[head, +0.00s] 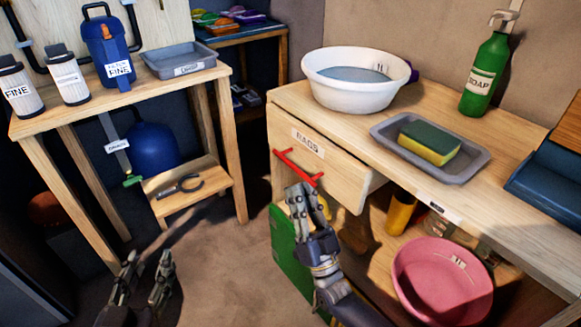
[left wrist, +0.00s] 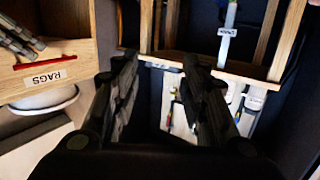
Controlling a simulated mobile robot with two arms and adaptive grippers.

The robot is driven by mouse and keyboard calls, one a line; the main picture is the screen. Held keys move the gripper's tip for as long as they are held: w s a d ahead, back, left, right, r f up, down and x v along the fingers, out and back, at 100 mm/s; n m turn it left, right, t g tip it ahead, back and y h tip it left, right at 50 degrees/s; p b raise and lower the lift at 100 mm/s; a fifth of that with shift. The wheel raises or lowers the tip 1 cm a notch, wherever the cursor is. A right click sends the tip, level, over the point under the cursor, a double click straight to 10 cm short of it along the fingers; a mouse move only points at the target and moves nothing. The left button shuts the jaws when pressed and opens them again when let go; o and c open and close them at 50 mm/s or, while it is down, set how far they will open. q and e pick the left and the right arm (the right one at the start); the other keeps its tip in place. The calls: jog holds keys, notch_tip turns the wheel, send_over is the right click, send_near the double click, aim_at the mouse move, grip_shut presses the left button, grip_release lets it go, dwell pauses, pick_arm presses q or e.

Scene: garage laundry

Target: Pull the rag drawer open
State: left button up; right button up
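The rag drawer (head: 335,172) is a pale wood front labelled RAGS under the right worktop, with a red bar handle (head: 290,161). I cannot tell whether it stands slightly out. It also shows upside down at the left of the left wrist view (left wrist: 85,54). My right gripper (head: 303,190) is just below the handle's right end, its fingers pointing up towards it. Its fingers look close together; grip and contact are unclear. My left gripper (head: 147,262) is open and empty, low at the bottom left, away from the drawer; its fingers fill the middle of the left wrist view (left wrist: 167,72).
On the worktop stand a white basin (head: 350,98), a green soap bottle (head: 484,75) and a grey tray (head: 465,171) with a sponge (head: 430,141). Below are a green box (head: 285,250) and a pink basin (head: 440,285). Open floor (head: 215,265) lies before the left bench (head: 120,104).

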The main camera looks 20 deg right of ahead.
aim_at(290, 162)
jog(key=x, duration=0.7)
jog(key=shift+w+r, duration=0.15)
jog(key=shift+w, duration=0.1)
grip_shut()
